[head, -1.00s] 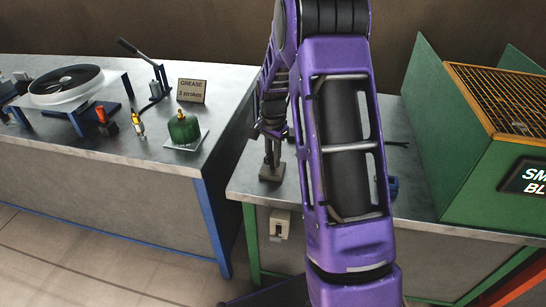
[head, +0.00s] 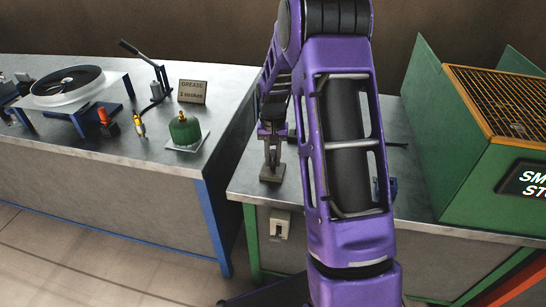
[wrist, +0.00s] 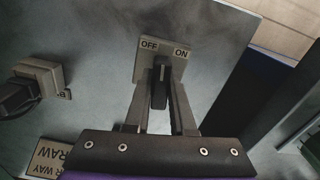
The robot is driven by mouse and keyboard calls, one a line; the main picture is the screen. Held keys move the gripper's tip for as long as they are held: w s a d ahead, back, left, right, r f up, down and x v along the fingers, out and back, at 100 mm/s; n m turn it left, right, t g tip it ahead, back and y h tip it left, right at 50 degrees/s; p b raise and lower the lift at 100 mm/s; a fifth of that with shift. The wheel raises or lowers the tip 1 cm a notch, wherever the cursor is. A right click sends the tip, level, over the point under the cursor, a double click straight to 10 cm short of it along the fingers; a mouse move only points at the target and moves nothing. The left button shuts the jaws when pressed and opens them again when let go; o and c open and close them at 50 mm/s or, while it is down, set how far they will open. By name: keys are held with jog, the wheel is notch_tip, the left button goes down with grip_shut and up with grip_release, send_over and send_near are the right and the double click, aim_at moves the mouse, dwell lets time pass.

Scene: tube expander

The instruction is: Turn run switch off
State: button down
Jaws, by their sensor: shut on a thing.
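The run switch has a pale plate (wrist: 150,62) marked OFF at left and ON at right in the wrist view. Its black knob (wrist: 160,88) stands between the two words, with a light mark near its top. My gripper (wrist: 162,110) has one finger on each side of the knob and is shut on it. In the head view my gripper (head: 272,163) points down onto the small switch plate on the metal bench (head: 238,186). My purple arm covers much of the bench, and the knob's setting cannot be read there.
A green machine (head: 470,150) with an orange grille and a sign reading "SM… ST…" stands at right. The left table (head: 120,150) holds a wheel, a lever, a grease card and a green object. Another pale fitting (wrist: 38,82) lies left of the switch.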

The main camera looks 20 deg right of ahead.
aim_at(272, 154)
jog(key=n, duration=0.4)
dwell(0.6)
jog(key=c, duration=0.8)
grip_release()
jog(key=shift+o, duration=0.2)
jog(key=shift+r+p, duration=0.1)
jog(key=shift+p, duration=0.2)
notch_tip(272, 154, up, 17)
jog(key=p, duration=0.2)
jog(key=shift+r, duration=0.15)
